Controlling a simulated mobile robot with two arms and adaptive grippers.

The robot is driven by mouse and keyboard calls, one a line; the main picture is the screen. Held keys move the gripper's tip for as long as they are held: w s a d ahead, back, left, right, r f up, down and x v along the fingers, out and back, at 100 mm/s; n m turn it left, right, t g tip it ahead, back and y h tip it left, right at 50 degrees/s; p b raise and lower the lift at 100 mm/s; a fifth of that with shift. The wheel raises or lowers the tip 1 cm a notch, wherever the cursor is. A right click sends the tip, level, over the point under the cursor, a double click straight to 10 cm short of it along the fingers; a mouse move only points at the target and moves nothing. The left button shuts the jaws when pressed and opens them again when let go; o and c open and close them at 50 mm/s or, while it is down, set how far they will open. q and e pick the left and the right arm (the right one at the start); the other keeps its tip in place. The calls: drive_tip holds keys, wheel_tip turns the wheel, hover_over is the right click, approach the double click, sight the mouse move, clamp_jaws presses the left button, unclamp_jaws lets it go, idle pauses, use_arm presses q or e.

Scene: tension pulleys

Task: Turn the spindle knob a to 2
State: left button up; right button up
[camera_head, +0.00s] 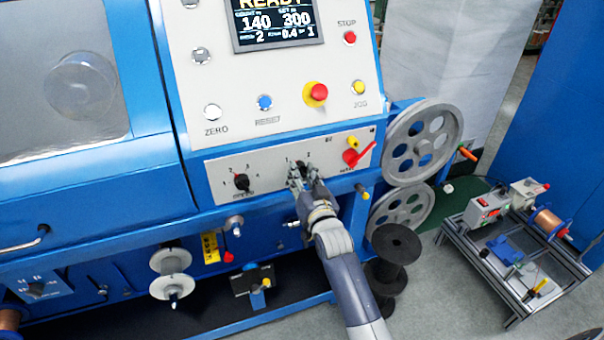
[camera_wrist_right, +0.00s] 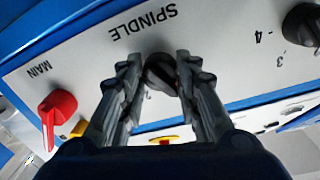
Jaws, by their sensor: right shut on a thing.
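The black spindle knob (camera_wrist_right: 160,72) sits on the grey switch panel (camera_head: 222,164), beside the printed word SPINDLE in the right wrist view. My right gripper (camera_wrist_right: 157,75) has its fingers on either side of the knob and is shut on it. In the head view the right gripper (camera_head: 303,172) covers most of the knob. The numerals 1 and 2 show just above it. I cannot tell which numeral the pointer faces. My left gripper is not in view.
A second black knob (camera_head: 241,182) with several numbered positions is left of the gripper. A red main switch (camera_head: 351,157) and a yellow part (camera_head: 353,141) are to its right. The display (camera_head: 276,24) is above. Grey pulleys (camera_head: 422,142) stand at the right.

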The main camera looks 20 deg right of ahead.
drive_tip(key=m+p, duration=0.2)
drive_tip(key=m, duration=0.3)
drive_tip(key=shift+g+p, duration=0.3)
drive_tip(key=shift+p, duration=0.1)
drive_tip(key=m+p, duration=0.2)
drive_tip(key=m, duration=0.7)
drive_tip(key=shift+y, duration=0.4)
drive_tip(key=shift+o, duration=0.3)
drive_tip(key=shift+m, duration=0.8)
drive_tip(key=shift+f, duration=0.1)
drive_tip(key=o, duration=1)
drive_tip(key=shift+s, duration=0.1)
drive_tip(key=s, duration=0.8)
drive_tip(key=s+r, duration=0.1)
drive_tip(key=s, duration=0.2)
drive_tip(key=shift+s, duration=0.4)
